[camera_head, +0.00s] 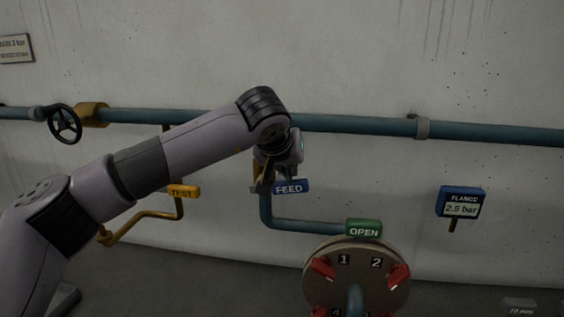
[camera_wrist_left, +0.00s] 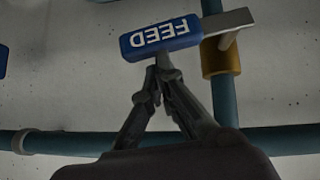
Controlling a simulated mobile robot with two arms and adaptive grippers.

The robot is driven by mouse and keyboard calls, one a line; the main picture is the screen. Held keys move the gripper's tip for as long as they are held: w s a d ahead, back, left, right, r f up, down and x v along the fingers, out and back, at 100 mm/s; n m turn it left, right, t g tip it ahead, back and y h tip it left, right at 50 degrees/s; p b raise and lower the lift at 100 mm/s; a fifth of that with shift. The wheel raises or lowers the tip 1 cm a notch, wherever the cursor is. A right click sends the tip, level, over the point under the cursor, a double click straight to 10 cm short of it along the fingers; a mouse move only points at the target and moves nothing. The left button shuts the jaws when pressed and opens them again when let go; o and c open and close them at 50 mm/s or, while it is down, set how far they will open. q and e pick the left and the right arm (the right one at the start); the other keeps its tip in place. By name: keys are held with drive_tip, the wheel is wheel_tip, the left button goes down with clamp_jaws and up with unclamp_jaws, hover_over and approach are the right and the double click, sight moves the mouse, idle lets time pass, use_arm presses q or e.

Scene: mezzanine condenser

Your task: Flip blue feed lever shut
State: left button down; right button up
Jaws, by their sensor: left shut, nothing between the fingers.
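The blue feed lever (camera_head: 291,187), marked FEED, sticks out to the right of the vertical teal pipe, roughly crosswise to it. In the left wrist view its blue handle (camera_wrist_left: 160,39) appears upside down, joined by a grey metal bar to a brass valve body (camera_wrist_left: 221,58) on the pipe. My left gripper (camera_head: 283,174) is just above the lever in the head view, partly hidden by its own wrist. In the wrist view its fingertips (camera_wrist_left: 166,72) are shut together at the lower edge of the handle, with nothing between them. I cannot tell whether they touch it.
A yellow TEST lever (camera_head: 184,191) is left of the feed pipe, behind my arm. A green OPEN sign (camera_head: 363,228) tops a round plate (camera_head: 330,284) with red parts at lower right. A FLANGE gauge (camera_head: 461,202) reads 2.5 bar. A black handwheel (camera_head: 65,124) is far left.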

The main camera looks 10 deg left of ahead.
use_arm(q)
drive_tip(key=shift+d+f, duration=0.2)
drive_tip(key=shift+f, duration=0.2)
drive_tip(key=shift+d+f+b, duration=0.2)
drive_tip(key=shift+f+b, duration=0.1)
drive_tip(key=shift+f, duration=0.15)
use_arm(e)
drive_tip(key=shift+f, duration=0.35)
use_arm(q)
drive_tip(key=shift+d, duration=0.1)
drive_tip(key=shift+s+r, duration=0.1)
drive_tip(key=shift+r, duration=0.25)
wheel_tip(320, 180, up, 3)
drive_tip(key=shift+d+r+p, duration=0.15)
drive_tip(key=shift+p, duration=1)
drive_tip(key=d+b+v, duration=0.1)
drive_tip(key=b+v, duration=0.2)
drive_tip(key=v, duration=0.6)
drive_tip(key=shift+s+a+r, duration=0.25)
drive_tip(key=shift+a+r, duration=0.15)
use_arm(e)
drive_tip(key=shift+w+a+f, duration=0.35)
drive_tip(key=shift+w+f, duration=0.1)
drive_tip(key=shift+f, duration=0.05)
